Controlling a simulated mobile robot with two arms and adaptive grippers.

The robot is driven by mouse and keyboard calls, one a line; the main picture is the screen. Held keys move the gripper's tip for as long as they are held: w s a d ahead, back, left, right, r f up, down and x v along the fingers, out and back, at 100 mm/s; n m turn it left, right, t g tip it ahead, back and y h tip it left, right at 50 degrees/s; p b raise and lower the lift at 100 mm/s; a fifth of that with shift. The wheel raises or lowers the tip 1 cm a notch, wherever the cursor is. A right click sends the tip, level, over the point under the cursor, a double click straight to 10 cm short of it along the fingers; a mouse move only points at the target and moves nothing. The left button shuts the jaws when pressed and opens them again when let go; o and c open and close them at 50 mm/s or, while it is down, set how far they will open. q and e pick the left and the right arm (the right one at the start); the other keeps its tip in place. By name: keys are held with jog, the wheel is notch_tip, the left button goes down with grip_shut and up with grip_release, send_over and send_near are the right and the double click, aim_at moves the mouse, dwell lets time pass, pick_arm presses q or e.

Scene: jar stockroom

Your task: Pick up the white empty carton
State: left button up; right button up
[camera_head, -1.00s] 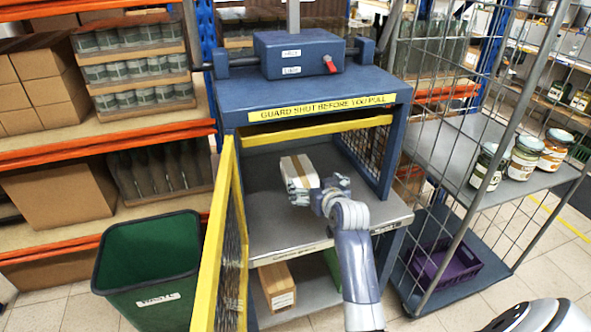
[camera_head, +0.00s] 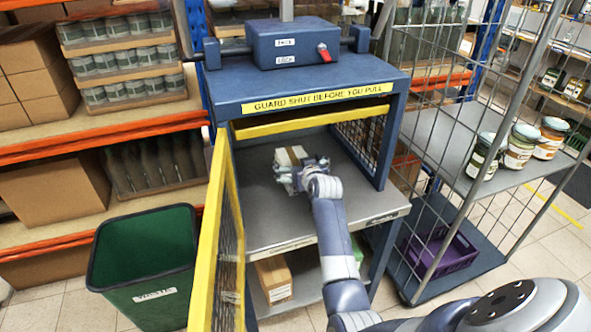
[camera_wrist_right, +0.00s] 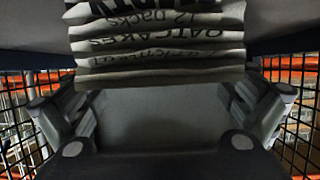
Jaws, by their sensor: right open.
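The white carton (camera_head: 291,155) stands on the grey bed of the blue press, with a tan strip along its top. In the right wrist view the carton (camera_wrist_right: 160,48) shows a creased, folded side with upside-down print, including "OATCAKES". My right gripper (camera_head: 303,174) is inside the press at the carton's near side and hides its lower front. In the right wrist view my right gripper (camera_wrist_right: 160,100) is open, its fingers spread to either side of the carton, with a gap between them. I cannot tell whether a finger touches it. My left gripper is out of view.
The yellow mesh guard (camera_head: 215,235) stands open at the press's left side. The blue press top (camera_head: 310,85) is above my arm. A green bin (camera_head: 145,255) stands left, a wire cage trolley (camera_head: 470,150) with jars right. A brown box (camera_head: 273,280) lies on the lower shelf.

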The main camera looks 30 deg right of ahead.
jog(key=shift+x, duration=1.05)
jog(key=shift+w+f, duration=0.15)
jog(key=c, duration=1.2)
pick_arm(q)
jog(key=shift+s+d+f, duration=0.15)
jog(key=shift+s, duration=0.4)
pick_arm(e)
jog(key=shift+o, duration=0.2)
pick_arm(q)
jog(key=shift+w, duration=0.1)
